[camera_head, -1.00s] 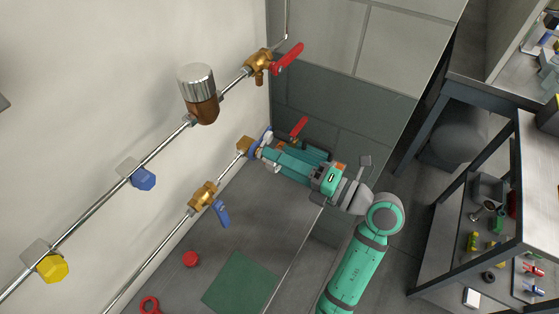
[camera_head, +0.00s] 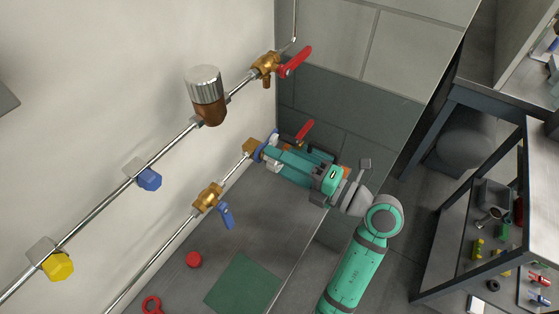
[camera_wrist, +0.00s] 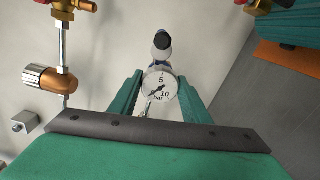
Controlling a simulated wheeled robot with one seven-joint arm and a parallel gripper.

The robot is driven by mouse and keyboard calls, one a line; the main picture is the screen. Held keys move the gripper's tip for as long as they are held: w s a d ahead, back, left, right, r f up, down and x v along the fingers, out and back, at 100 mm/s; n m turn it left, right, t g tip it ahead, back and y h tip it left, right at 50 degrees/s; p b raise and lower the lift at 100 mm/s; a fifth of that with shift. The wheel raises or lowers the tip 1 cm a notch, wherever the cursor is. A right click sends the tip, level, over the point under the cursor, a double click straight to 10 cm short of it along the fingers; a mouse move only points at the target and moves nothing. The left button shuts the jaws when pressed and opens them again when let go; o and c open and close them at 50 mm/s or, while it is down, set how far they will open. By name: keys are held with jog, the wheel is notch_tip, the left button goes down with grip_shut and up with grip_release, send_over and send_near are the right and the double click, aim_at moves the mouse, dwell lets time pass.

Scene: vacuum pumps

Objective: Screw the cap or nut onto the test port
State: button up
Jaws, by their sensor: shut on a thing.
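My gripper (camera_head: 272,150) reaches to the far end of the lower pipe, beside a brass fitting (camera_head: 251,147) near the wall corner. In the wrist view its teal fingers (camera_wrist: 160,82) stand on both sides of a round white pressure gauge (camera_wrist: 159,86) marked in bar, and are shut on it as far as I can see. Just beyond the gauge is a white, blue and black round part (camera_wrist: 162,44), possibly the test port. A blue ring (camera_head: 260,152) shows at the fingertips. The threads and the exact contact are hidden by the gauge and fingers.
A red-handled valve (camera_head: 304,131) sits right behind my gripper. The upper pipe carries another red valve (camera_head: 293,62) and a brown, silver-topped unit (camera_head: 207,95). A brass valve with blue lever (camera_head: 208,197) is nearer. A red cap (camera_head: 194,260) lies on the bench by a green mat (camera_head: 243,284).

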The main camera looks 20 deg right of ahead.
jog(key=m, duration=0.3)
jog(key=shift+a, duration=0.1)
jog(key=m, duration=0.4)
jog(key=shift+s+m, duration=0.1)
jog(key=shift+m, duration=1.1)
jog(key=m, duration=0.3)
jog(key=shift+m, duration=0.4)
jog(key=m, duration=0.6)
jog(key=shift+f+m, duration=0.1)
jog(key=shift+m, duration=3.2)
jog(key=o, duration=1.2)
jog(key=shift+a, duration=0.1)
jog(key=shift+o, duration=0.3)
